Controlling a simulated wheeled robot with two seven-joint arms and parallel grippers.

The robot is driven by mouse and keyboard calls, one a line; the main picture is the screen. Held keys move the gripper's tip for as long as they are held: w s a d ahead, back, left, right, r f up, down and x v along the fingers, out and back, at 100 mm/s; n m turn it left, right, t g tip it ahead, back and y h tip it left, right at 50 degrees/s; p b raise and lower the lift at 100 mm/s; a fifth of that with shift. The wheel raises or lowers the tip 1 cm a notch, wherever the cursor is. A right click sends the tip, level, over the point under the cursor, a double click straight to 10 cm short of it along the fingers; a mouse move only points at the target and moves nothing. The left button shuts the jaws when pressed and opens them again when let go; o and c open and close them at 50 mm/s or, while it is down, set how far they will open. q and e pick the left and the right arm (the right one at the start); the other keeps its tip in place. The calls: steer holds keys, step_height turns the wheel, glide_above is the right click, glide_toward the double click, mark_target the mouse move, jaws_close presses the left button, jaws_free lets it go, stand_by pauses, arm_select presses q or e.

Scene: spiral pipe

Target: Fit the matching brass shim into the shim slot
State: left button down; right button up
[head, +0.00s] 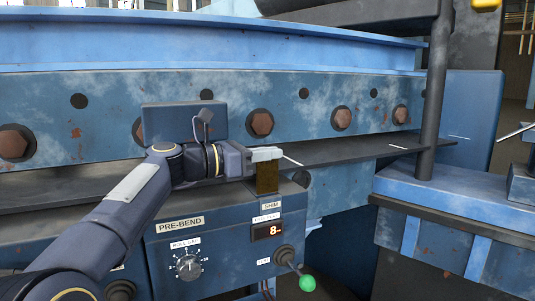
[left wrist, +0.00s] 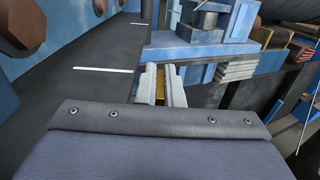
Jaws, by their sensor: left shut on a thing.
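My left gripper (head: 266,154) reaches in from the left over the blue control box and is shut on a brass shim (head: 267,179). The shim is a dark brown-gold plate that hangs upright below the fingers, just above the SHIM label (head: 272,205). Its lower edge is at the top of the box; I cannot tell whether it is inside the slot. The shim slot itself is hidden behind or under the shim. In the left wrist view, the two pale fingers (left wrist: 162,88) show a thin brass strip between them. My right gripper is not in view.
The control box (head: 220,244) has a PRE-BEND label, a dial (head: 188,266), a display reading 8 (head: 268,231) and a green-knobbed lever (head: 307,283). A dark flat strip (head: 350,153) runs behind the gripper. A blue beam with rusty bolts (head: 261,122) stands behind.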

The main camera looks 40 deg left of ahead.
mark_target(257, 171)
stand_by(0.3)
arm_select(q)
steer(key=shift+f+b, duration=1)
steer(key=shift+f, duration=0.6)
steer(key=c, duration=1.5)
jaws_free()
steer(key=shift+f, duration=0.1)
steer(key=shift+s+a+f, duration=0.1)
steer(key=shift+s+a, duration=0.15)
steer(key=shift+s, duration=0.2)
steer(key=b+v, duration=0.2)
steer(key=v, duration=0.4)
steer(key=shift+s+a, duration=0.1)
steer(key=shift+s, duration=0.25)
steer(key=shift+s, duration=0.1)
